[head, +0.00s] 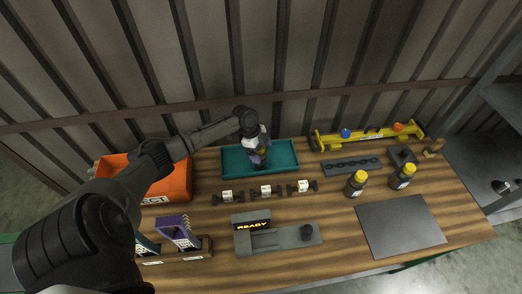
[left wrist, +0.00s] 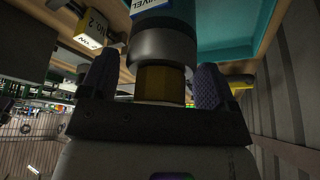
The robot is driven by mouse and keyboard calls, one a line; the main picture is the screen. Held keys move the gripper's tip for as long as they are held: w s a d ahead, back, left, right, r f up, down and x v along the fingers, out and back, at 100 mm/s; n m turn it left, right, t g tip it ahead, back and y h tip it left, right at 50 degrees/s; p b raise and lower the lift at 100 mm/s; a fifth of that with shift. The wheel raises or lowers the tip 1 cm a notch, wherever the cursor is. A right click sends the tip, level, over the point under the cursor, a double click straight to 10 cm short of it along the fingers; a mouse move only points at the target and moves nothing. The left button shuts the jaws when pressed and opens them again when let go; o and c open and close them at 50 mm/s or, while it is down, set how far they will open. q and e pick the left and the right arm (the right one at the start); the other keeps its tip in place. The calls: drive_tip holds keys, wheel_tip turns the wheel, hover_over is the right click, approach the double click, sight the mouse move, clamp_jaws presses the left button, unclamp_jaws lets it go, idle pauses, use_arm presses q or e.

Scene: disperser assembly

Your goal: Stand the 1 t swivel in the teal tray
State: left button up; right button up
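The teal tray (head: 285,169) stands at the back of the bench; its inside also shows in the left wrist view (left wrist: 232,25). My left gripper (head: 258,158) is over the tray, pointing down. In the left wrist view the swivel (left wrist: 162,46) is between the purple finger pads of my left gripper (left wrist: 157,88). It has a blue-and-white label, a grey collar and a brass end nearest the palm. Gaps show between the pads and the brass end, so the fingers look open around it. Its far end is hidden. My right gripper is not in view.
An orange bin (head: 176,187) stands left of the tray. Several labelled dark pieces (head: 266,191) lie in front. A yellow beam (head: 365,137) and yellow-capped bottles (head: 355,184) are at the right. A READY fixture (head: 290,238) and a grey plate (head: 400,225) are nearer.

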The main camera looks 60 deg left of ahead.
use_arm(q)
drive_tip(key=shift+o, duration=0.5)
drive_tip(key=shift+r, duration=0.15)
drive_tip(key=v, duration=1.2)
